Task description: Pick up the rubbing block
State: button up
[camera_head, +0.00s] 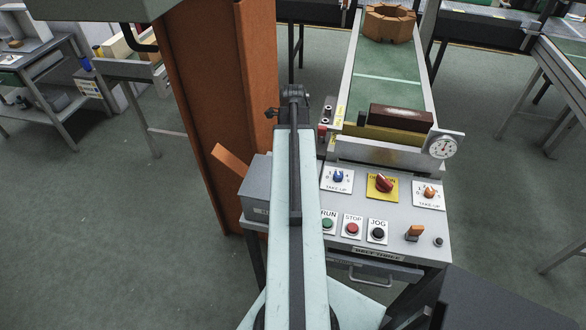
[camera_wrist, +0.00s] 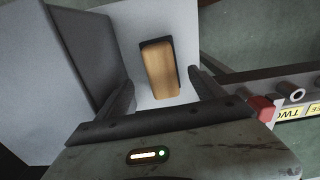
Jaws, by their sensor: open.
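The rubbing block (camera_wrist: 160,68) is a tan wooden block with a dark edge. In the wrist view it lies on a light grey surface (camera_wrist: 187,22), between the fingers of my gripper (camera_wrist: 162,76). The fingers are apart, one to each side of the block, with a gap visible on both sides. Whether they are level with the block or above it, I cannot tell. In the head view my arm covers the area, and I cannot make out the block there.
A grey box (camera_wrist: 62,55) stands close to the left finger. The control panel (camera_head: 400,240) has knobs and buttons. Behind it, a dark brown brick (camera_head: 401,117) sits at the near end of the green conveyor (camera_head: 390,75). A rust-coloured column (camera_head: 215,120) rises left of my arm.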

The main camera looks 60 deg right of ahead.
jog(key=f+b, duration=0.5)
jog(key=shift+w+d+f, duration=0.15)
jog(key=shift+w+f, duration=0.05)
jog(key=shift+w, duration=0.05)
jog(key=shift+r, duration=0.2)
grip_shut()
jog(key=shift+r, duration=0.1)
notch_tip(320, 180, up, 10)
jog(key=p, duration=1)
jog(key=c, duration=0.6)
grip_release()
jog(key=c, duration=0.7)
